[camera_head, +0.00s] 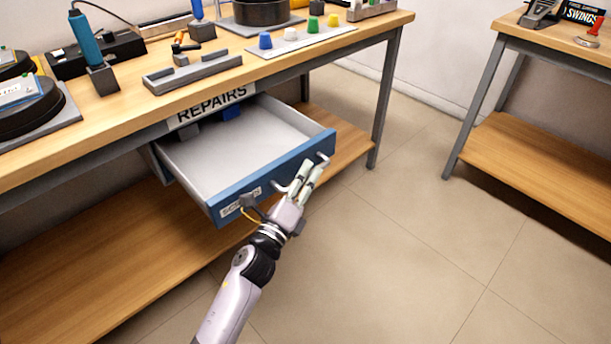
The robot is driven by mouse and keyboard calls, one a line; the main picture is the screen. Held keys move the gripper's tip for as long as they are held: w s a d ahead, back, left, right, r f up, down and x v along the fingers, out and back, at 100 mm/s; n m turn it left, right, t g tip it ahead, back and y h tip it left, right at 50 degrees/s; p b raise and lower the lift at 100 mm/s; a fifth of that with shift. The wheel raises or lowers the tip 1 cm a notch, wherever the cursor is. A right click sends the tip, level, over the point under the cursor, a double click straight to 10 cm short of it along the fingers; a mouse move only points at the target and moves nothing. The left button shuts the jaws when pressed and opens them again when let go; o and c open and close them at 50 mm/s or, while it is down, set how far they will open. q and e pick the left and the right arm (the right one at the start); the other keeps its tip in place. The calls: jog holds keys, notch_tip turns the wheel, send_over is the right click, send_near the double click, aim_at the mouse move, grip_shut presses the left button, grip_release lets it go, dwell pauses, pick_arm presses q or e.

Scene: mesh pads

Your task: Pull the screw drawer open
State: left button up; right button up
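The screw drawer (225,156) is pulled well out from under the workbench. Its inside is pale grey, and its blue front (268,182) bears a white label partly hidden by my gripper. A small blue item (231,113) lies at the back of the drawer. My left gripper (308,173) reaches up from below to the metal handle (323,158). Its pale fingers are close together on the handle bar, with the handle's ends showing on either side. The middle of the bar is hidden by the fingers. My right gripper is not in view.
The workbench (110,137) carries tools and colored caps on a white strip (302,38). A sign reading REPAIRS hangs above the drawer. A wooden lower shelf (110,265) runs beneath. Another table stands at right; the tiled floor between is clear.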

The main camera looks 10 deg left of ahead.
pick_arm(q)
jog(key=shift+o, duration=0.7)
jog(key=v, duration=1.2)
